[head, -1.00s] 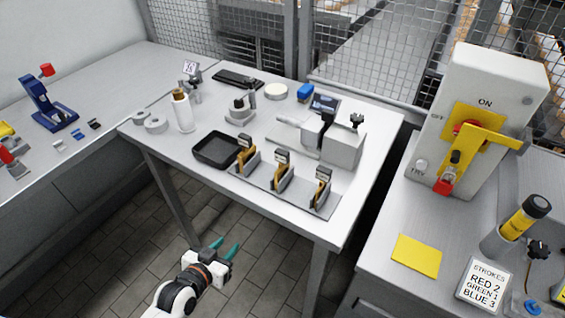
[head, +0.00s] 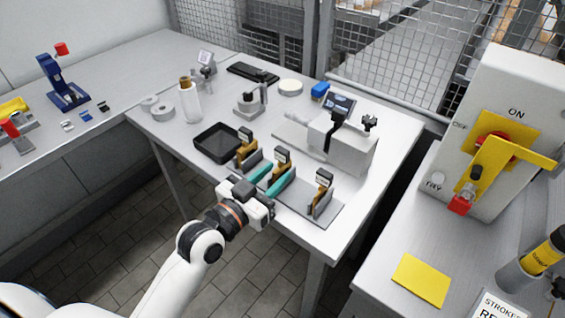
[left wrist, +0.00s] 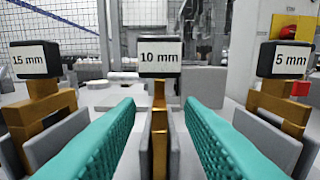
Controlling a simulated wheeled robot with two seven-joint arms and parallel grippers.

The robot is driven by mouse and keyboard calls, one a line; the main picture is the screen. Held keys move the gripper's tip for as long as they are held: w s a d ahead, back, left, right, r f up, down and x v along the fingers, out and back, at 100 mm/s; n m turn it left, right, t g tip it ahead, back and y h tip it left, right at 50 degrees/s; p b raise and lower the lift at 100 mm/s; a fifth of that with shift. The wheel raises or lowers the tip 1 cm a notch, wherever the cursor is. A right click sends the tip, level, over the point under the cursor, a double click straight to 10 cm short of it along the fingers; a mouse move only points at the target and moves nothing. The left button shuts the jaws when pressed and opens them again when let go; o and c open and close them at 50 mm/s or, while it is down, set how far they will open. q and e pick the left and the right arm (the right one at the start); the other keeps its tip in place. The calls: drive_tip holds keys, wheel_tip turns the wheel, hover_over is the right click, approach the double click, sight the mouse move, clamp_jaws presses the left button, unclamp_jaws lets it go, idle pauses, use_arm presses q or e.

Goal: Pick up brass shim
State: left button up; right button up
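Three brass shims with labelled black caps stand in slots of a grey rack (head: 297,205) at the table's front edge. In the left wrist view they read 15 mm (left wrist: 45,103), 10 mm (left wrist: 159,95) and 5 mm (left wrist: 283,103). In the head view the middle shim (head: 281,164) stands between the left one (head: 244,149) and the right one (head: 320,194). My left gripper (head: 272,178) is open. Its teal fingers lie on either side of the 10 mm shim, with gaps visible between them and the brass. My right gripper is not in view.
A black tray (head: 213,147) sits left of the rack. A grey gauge fixture (head: 348,146) stands behind it, and a white bottle (head: 191,104) at the left. A control box with a yellow lever (head: 495,165) stands on the right bench.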

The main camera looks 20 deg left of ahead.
sight(286, 163)
use_arm(q)
drive_tip(key=x, duration=0.5)
drive_tip(key=shift+r, duration=0.1)
drive_tip(key=shift+c, duration=0.5)
clamp_jaws()
